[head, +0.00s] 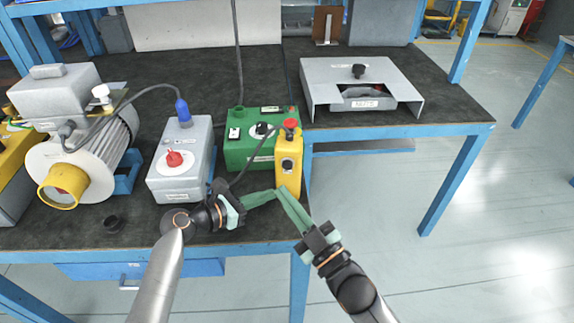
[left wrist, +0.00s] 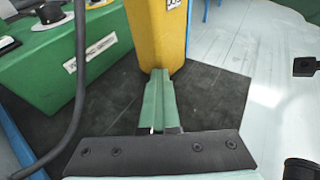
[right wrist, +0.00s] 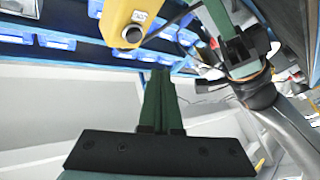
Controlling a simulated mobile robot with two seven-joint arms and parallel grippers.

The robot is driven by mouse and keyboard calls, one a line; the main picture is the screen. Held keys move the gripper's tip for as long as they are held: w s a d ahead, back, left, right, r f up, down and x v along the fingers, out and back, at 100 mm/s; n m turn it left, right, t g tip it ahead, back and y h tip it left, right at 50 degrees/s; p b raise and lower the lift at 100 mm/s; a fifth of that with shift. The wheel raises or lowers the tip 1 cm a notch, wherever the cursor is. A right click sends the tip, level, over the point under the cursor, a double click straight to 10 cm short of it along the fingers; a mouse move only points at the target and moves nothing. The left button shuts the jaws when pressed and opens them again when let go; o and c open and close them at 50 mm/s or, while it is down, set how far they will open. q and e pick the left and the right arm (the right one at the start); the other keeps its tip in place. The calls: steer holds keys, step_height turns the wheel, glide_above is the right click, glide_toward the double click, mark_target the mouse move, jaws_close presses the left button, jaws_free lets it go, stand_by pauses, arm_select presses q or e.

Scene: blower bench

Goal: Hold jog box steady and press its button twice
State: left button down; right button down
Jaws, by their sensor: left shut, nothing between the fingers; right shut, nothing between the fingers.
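The jog box (head: 289,168) is an upright yellow box with a red knob (head: 290,124) on top, near the bench's front edge. A dark round button (head: 287,165) shows on its front, also in the right wrist view (right wrist: 132,36). My left gripper (head: 274,194) is shut and empty; its tips are at the box's lower left side, and in the left wrist view (left wrist: 160,72) they overlap the box's base. I cannot tell if they touch. My right gripper (head: 280,192) is shut and empty, in front of the box's lower part and below the button.
A green control box (head: 240,152) stands behind and left of the jog box, with a cable near it. A grey box with a red knob (head: 173,158) and a motor (head: 85,155) stand left. A grey cover (head: 360,78) lies back right. Open floor is at right.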

mark_target(282, 166)
steer(key=shift+w+d, duration=0.2)
steer(key=shift+w, duration=0.85)
steer(key=shift+w+d, duration=0.2)
steer(key=shift+w, duration=0.8)
stand_by(0.5)
steer(key=shift+w+d, duration=0.1)
steer(key=shift+w, duration=0.3)
steer(key=shift+w+d, duration=0.1)
steer(key=shift+w, duration=0.45)
stand_by(0.7)
steer(key=shift+s, duration=0.1)
stand_by(1.2)
steer(key=shift+s+a, duration=0.2)
steer(key=shift+s, duration=0.7)
steer(key=shift+s+a, duration=0.25)
steer(key=shift+s, duration=1)
steer(key=shift+s+a, duration=0.25)
steer(key=shift+s, duration=0.95)
